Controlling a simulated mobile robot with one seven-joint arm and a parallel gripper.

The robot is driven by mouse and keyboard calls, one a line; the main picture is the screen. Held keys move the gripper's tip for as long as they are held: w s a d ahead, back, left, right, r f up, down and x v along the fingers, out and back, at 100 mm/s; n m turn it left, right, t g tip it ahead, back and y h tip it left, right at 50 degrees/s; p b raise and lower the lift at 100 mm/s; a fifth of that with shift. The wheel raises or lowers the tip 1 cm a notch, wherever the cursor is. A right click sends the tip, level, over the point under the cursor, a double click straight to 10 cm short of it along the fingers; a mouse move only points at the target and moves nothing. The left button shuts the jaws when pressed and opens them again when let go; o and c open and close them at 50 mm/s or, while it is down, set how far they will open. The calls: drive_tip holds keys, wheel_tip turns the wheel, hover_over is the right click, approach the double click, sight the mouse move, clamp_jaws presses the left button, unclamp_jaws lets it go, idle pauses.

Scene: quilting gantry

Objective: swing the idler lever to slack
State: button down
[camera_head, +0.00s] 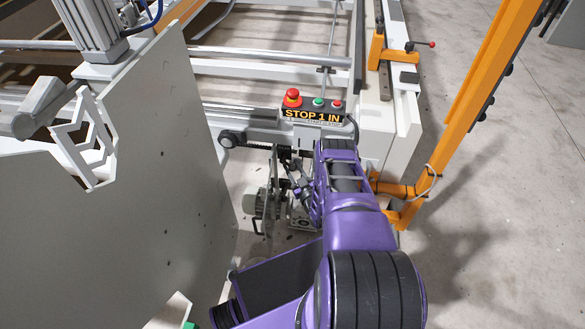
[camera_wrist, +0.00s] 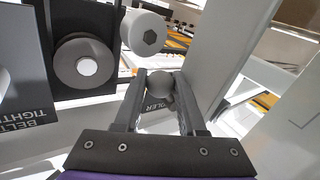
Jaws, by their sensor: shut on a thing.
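In the wrist view, my gripper (camera_wrist: 161,79) is shut on a grey ball knob (camera_wrist: 160,87), which sits between the two fingers near their tips. I take the knob to be the end of the idler lever; the lever's arm is mostly hidden behind the fingers. A label partly reading "IDLER" shows just behind the knob. Beyond it are a pale roller (camera_wrist: 147,32) and a grey pulley (camera_wrist: 85,62) on a dark plate. A label reading "BELT TIGHT" lies at the left. In the head view, my arm covers most of the lever area.
A control box (camera_head: 312,113) with a red stop button stands on the frame just beyond my arm. A large grey panel (camera_head: 120,190) stands at the left. An orange post (camera_head: 465,115) rises at the right. The floor at the far right is clear.

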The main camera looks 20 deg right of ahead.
drive_tip(key=shift+r+n+p, duration=0.3)
drive_tip(key=shift+r+p, duration=0.15)
drive_tip(key=shift+p, duration=0.1)
drive_tip(key=shift+s+d+r+n+g+p, duration=0.1)
drive_tip(key=shift+d+r+n+g+p, duration=0.05)
drive_tip(key=shift+n+g+p, duration=0.3)
drive_tip(key=shift+s+d+n+g, duration=0.1)
drive_tip(key=shift+d+n+g, duration=0.05)
drive_tip(key=shift+n+g, duration=0.3)
drive_tip(key=c, duration=0.5)
unclamp_jaws()
drive_tip(key=shift+s, duration=0.15)
